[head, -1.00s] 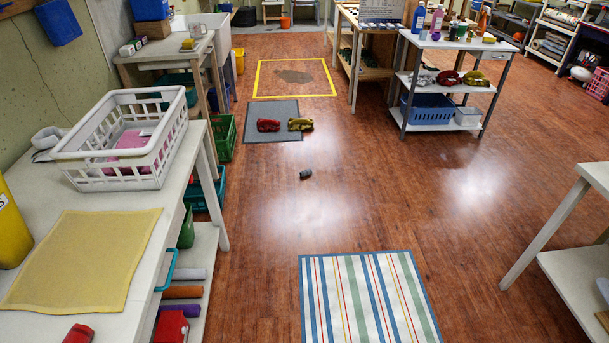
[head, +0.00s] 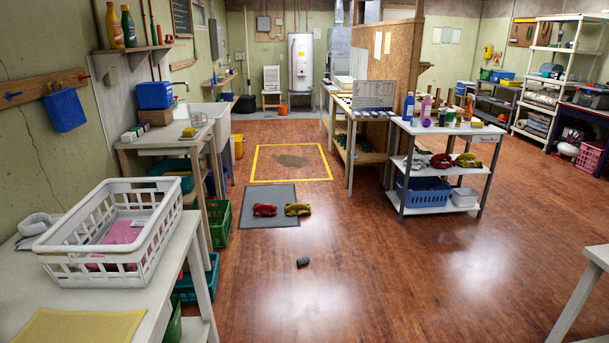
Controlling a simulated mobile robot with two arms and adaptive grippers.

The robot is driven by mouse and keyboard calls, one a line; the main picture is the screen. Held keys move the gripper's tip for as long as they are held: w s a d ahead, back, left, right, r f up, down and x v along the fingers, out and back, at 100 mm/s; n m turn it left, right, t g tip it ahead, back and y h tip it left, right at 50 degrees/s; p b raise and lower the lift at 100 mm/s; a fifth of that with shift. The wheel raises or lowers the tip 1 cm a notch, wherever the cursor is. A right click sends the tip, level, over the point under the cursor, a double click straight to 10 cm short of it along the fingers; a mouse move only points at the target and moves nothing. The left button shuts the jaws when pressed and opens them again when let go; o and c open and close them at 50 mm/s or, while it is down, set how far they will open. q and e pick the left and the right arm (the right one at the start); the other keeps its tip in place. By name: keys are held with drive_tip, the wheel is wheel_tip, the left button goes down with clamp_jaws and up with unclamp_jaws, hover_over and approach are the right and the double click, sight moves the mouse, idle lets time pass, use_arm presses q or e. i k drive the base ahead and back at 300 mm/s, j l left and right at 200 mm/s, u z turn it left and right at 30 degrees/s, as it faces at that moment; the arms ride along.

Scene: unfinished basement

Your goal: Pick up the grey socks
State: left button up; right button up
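A small dark grey bundle (head: 303,262), which looks like the rolled grey socks, lies alone on the wooden floor near the middle of the head view. It is small, so its folds are hard to make out. Neither of my grippers shows in the head view.
A grey mat (head: 268,221) behind the bundle holds a red bundle (head: 264,210) and a yellow one (head: 297,209). A table with a white basket (head: 110,245) stands left. A white shelf cart (head: 440,130) stands right. The floor around the bundle is clear.

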sight(302, 260)
drive_tip(key=i, duration=1.05)
drive_tip(key=i+l+u, duration=0.1)
drive_tip(key=i, duration=0.9)
drive_tip(key=i+l, duration=0.2)
drive_tip(key=i, duration=0.85)
